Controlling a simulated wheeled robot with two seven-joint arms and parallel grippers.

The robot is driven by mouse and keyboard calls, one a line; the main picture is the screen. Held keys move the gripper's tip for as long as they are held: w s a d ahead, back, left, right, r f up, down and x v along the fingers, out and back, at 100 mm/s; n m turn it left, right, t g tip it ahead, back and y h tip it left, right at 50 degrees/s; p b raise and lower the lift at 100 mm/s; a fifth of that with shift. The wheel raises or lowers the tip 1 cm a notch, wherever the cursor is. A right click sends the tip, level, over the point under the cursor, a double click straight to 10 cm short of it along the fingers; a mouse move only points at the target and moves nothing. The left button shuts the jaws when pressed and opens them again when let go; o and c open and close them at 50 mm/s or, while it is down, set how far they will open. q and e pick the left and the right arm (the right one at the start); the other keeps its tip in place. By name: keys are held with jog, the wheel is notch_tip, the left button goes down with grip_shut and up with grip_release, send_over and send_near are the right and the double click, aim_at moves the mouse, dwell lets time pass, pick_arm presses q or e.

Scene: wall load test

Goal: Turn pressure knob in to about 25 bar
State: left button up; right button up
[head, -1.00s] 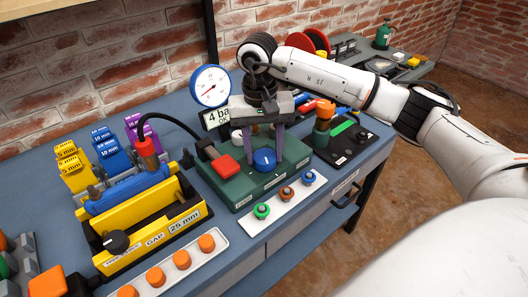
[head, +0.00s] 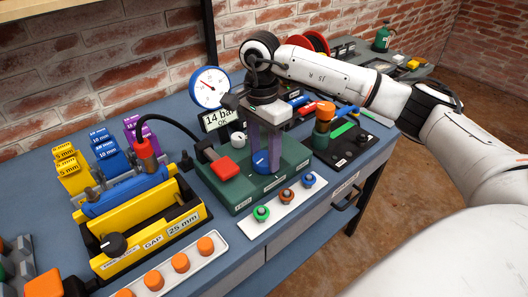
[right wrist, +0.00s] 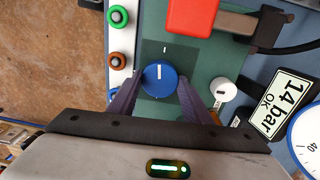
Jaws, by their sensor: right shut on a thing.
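The blue pressure knob (head: 261,163) sits on the green panel (head: 240,192), partly hidden by my gripper in the head view. The right wrist view shows the knob (right wrist: 159,78) with a pale mark on its top. My right gripper (head: 265,150) is shut on the knob from above, one purple finger on each side. The display (head: 218,118) reads 14 bar; in the right wrist view the display (right wrist: 282,104) also shows OK. The round gauge (head: 210,88) has a blue rim and a red needle. My left gripper is not in view.
A red lever block (head: 222,168) stands left of the knob on the panel. A white strip (head: 283,204) with green, brown and blue buttons lies in front. A yellow gap fixture (head: 150,235) is at left, and an orange-topped post (head: 324,118) is at right.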

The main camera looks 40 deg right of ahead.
aim_at(266, 156)
jog(key=m, duration=0.6)
jog(key=shift+d+m, duration=0.15)
jog(key=shift+m, duration=0.15)
jog(key=m, duration=0.6)
jog(key=shift+y+p, duration=0.3)
jog(key=shift+p, duration=0.1)
jog(key=o, duration=1.1)
jog(key=shift+s, duration=0.1)
jog(key=shift+c, duration=0.2)
notch_tip(266, 156, up, 10)
jog(key=shift+d+r, duration=0.15)
jog(key=shift+r, duration=0.05)
dwell(0.5)
